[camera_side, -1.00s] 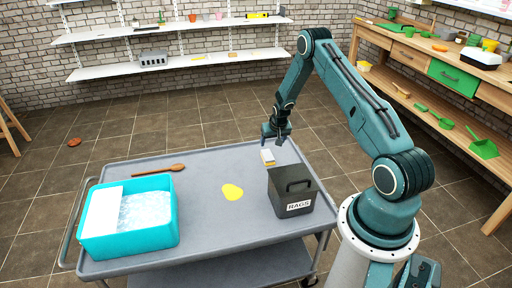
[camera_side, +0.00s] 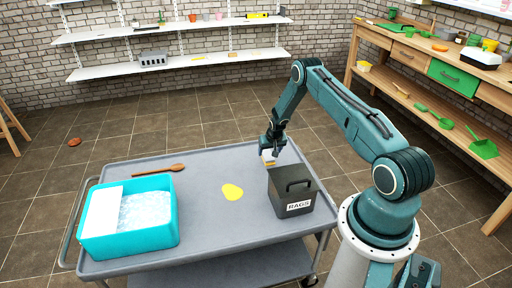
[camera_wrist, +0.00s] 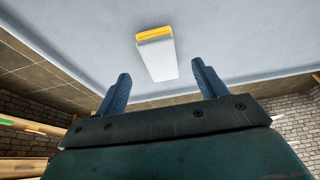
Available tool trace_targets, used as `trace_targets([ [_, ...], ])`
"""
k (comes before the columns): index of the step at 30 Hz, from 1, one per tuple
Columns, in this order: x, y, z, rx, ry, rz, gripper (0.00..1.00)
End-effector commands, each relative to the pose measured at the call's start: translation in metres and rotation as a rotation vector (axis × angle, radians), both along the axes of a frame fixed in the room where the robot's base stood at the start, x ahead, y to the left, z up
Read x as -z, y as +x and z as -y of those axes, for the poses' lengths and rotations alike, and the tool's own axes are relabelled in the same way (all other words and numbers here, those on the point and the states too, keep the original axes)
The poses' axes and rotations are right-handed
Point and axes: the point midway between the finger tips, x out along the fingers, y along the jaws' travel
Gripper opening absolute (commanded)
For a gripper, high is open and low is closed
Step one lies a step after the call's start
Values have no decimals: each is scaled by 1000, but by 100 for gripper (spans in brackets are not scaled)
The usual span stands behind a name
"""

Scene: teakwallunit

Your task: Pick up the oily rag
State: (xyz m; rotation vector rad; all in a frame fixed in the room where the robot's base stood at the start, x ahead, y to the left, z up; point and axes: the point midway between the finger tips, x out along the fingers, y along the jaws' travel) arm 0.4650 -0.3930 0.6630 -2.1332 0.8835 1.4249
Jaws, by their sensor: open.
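A flat yellow patch (camera_side: 232,192) lies on the grey cart top, left of the dark bin; it may be the oily rag, but I cannot tell cloth from a spill. My gripper (camera_side: 268,150) points down over the cart's back right part, behind the bin and away from the yellow patch. Its two blue fingers (camera_wrist: 160,84) are open and apart in the wrist view. A small white block with a yellow end (camera_wrist: 156,56) lies beyond the gap between the fingers; it also shows just under the gripper in the side view (camera_side: 268,157). Nothing is held.
A turquoise tub of suds (camera_side: 130,240) and a wooden spoon (camera_side: 160,170) are at left. The cart's middle is mostly clear. A workbench (camera_side: 440,66) stands at right.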

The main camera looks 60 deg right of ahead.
Motion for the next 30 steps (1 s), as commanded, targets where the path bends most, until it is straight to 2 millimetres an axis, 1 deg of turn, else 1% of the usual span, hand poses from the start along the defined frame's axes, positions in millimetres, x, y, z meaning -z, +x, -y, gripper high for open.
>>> trace_targets([
  [11, 6, 1, 2, 0, 1, -1, 71],
  [24, 39, 11, 13, 0, 1, -1, 71],
  [30, 48, 14, 16, 0, 0, 0, 71],
])
